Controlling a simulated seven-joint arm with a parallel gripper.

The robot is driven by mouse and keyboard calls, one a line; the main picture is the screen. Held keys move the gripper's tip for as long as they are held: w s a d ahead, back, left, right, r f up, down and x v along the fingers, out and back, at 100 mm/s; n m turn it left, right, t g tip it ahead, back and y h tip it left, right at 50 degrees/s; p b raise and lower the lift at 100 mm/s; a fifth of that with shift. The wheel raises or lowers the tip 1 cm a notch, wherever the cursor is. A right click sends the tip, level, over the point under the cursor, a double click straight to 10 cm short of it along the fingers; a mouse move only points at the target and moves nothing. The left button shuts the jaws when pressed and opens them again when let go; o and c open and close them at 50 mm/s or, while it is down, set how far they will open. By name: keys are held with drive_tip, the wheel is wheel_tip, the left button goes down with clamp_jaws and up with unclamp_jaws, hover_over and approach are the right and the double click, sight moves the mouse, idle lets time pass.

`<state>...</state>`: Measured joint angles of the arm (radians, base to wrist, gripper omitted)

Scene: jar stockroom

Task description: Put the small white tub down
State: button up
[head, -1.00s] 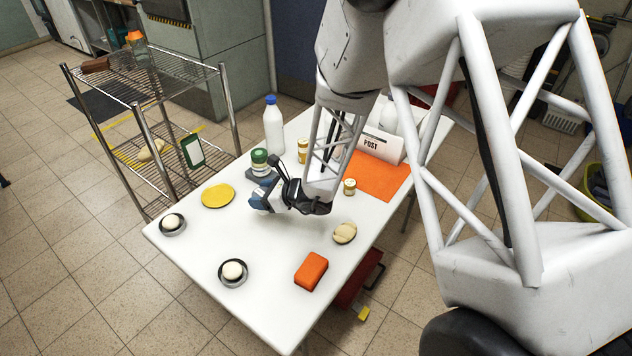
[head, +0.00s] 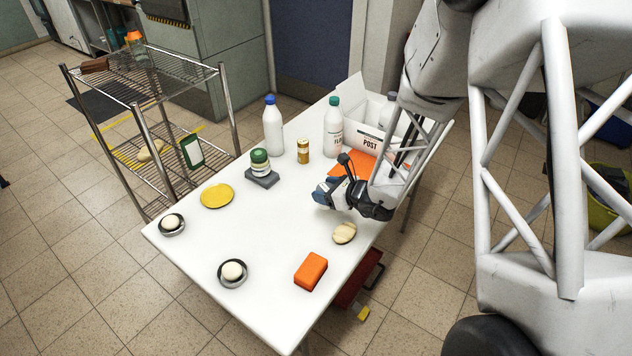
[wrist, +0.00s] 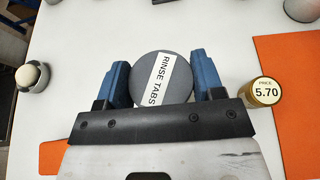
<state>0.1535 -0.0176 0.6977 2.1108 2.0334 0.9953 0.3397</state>
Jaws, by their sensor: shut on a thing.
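My gripper (head: 327,195) is low over the right part of the white table, with its blue fingers pointing left. In the wrist view the gripper (wrist: 163,82) is shut on a tub with a round grey lid (wrist: 178,68) labelled "RINSE TABS". The tub sits upright between the two fingers, seen from above.
A gold-lidded jar priced 5.70 (wrist: 263,92) stands close beside the right finger. An orange mat (head: 350,166) lies beyond. A green-lidded jar (head: 260,160) stands on a grey block. An orange block (head: 311,271) is near the front edge. The table's middle (head: 270,220) is clear.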

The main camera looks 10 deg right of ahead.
drive_tip(key=shift+s+d, duration=0.1)
drive_tip(key=shift+d, duration=0.25)
drive_tip(key=w, duration=0.5)
drive_tip(key=w+f, duration=0.1)
drive_tip(key=w, duration=0.4)
drive_tip(key=w+a, duration=0.1)
drive_tip(key=w, duration=0.5)
drive_tip(key=shift+f, duration=0.3)
drive_tip(key=shift+f, duration=1.75)
drive_tip(key=shift+f, duration=0.1)
drive_tip(key=o, duration=1)
drive_tip(key=shift+o, duration=0.2)
